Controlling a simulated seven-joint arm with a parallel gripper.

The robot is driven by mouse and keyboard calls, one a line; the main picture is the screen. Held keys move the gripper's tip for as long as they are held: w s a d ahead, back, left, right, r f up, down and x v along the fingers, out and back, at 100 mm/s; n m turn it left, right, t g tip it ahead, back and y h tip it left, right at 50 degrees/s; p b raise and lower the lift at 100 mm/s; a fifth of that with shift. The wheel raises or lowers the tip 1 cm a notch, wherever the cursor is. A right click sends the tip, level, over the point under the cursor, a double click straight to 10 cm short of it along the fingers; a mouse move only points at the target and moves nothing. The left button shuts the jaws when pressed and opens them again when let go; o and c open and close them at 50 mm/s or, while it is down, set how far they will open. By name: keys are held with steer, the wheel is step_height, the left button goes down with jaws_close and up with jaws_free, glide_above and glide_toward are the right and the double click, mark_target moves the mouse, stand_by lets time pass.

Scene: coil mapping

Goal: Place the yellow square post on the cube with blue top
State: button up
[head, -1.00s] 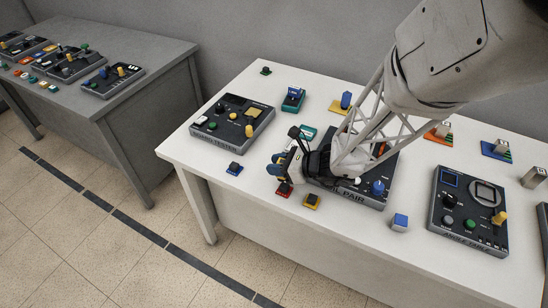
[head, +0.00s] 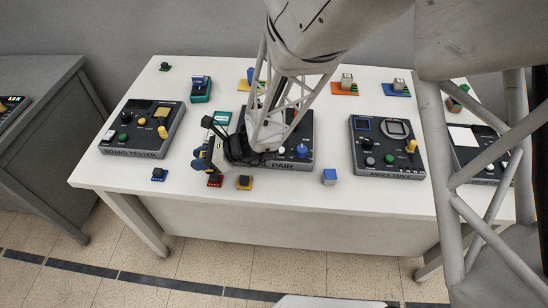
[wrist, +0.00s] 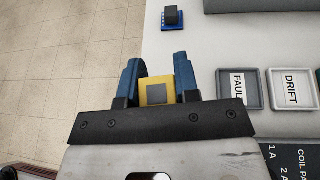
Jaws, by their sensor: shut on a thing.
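My gripper (wrist: 156,85) has blue fingers shut on the yellow square post (wrist: 157,93), which shows a grey square on its end in the wrist view. In the head view my gripper (head: 203,160) is at the front left of the COIL PAIR box, near the red-based block, and the post cannot be made out there. The cube with blue top (head: 329,177) stands on the white table near its front edge, right of my gripper, with clear table around it.
The COIL PAIR box (head: 302,160) stands partly behind my arm, between my gripper and the cube. Small blocks on red (head: 214,180), yellow (head: 244,182) and blue (head: 159,174) bases lie along the front. Another control box (head: 388,160) stands right of the cube.

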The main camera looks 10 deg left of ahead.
steer(key=shift+d, duration=0.1)
steer(key=shift+w+d+r, duration=0.1)
steer(key=shift+w+d, duration=0.1)
steer(key=shift+d, duration=0.35)
steer(key=s+d+r+m+t, duration=0.2)
steer(key=d, duration=1.2)
steer(key=s+d+r+m+t, duration=0.2)
steer(key=d+t, duration=0.1)
steer(key=d, duration=1.1)
steer(key=s+d+m+t, duration=0.2)
steer(key=s+d, duration=0.5)
steer(key=d, duration=0.1)
steer(key=shift+s+d+h, duration=0.2)
steer(key=shift+s+h, duration=0.2)
steer(key=shift+f, duration=0.1)
steer(key=w+a, duration=0.1)
steer(key=w, duration=0.4)
steer(key=w+f, duration=0.1)
steer(key=w, duration=0.4)
steer(key=w+a, duration=0.1)
steer(key=w, duration=0.4)
steer(key=shift+w+a+f, duration=0.25)
steer(key=shift+w+a, duration=0.1)
steer(key=shift+w, duration=0.05)
